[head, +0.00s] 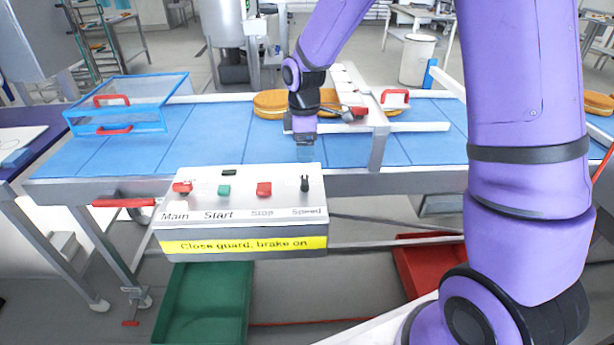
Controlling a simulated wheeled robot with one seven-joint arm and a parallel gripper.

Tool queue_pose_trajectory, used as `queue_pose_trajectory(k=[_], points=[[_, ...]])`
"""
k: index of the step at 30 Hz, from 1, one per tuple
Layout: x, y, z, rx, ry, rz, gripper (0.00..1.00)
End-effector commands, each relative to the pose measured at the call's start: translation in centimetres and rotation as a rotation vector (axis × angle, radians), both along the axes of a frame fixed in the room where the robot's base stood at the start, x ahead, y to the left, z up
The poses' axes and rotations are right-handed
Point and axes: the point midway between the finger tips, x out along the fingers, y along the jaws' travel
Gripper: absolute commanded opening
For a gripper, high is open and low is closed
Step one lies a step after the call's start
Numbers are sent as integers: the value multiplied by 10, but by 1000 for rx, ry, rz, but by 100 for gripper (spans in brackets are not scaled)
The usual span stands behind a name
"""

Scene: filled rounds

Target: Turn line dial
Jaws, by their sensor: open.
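The control box (240,215) stands at the front edge of the conveyor. Its sloped top carries a black upright knob (305,184) above the word Speed, a red switch (182,187) above Main, a green button (223,190) above Start and a red button (264,189) above Stop. A yellow strip reads "Close guard, brake on". My gripper (305,142) points down over the blue belt, behind and above the Speed knob and apart from it. It is open; its fingertips are small and hard to make out. I see nothing held.
The blue belt (225,130) runs across behind the box. A blue-framed guard (125,105) with red handles stands at left. A white frame (378,145) crosses the belt near my gripper, with tan rounds (268,103) beside it. A green crate (205,300) and a red crate (415,265) are below.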

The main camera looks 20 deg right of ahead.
Motion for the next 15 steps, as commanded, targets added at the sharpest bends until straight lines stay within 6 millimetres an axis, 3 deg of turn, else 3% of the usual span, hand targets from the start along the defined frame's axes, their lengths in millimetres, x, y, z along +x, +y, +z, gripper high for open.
queue_pose_trajectory(k=[15], points=[[-1, 0, -82, 0, 2, -3, 77]])
